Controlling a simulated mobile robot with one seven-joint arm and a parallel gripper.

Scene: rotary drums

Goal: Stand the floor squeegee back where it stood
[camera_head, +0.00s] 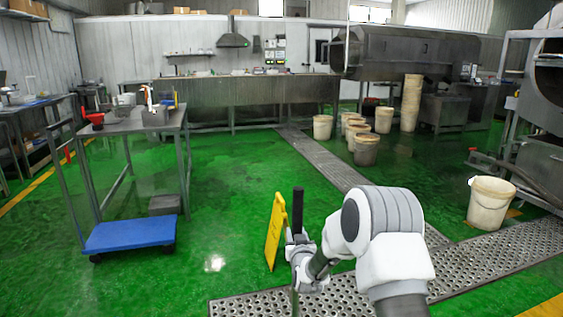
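The floor squeegee shows as an upright handle with a thick black grip (298,211) at the lower middle of the head view. A thin length of its pole shows below my gripper at the bottom edge. Its head is out of view, so I cannot tell whether it touches the floor. My gripper (299,262) is around the handle just under the black grip and appears shut on it. The fingertips are small and partly hidden.
A yellow floor sign (275,232) stands just left of the handle. Perforated drain plates (500,255) cross the floor. A blue trolley (130,234) stands by a steel table (130,124) at left. A white bucket (489,204) is at right. Green floor left of the sign is clear.

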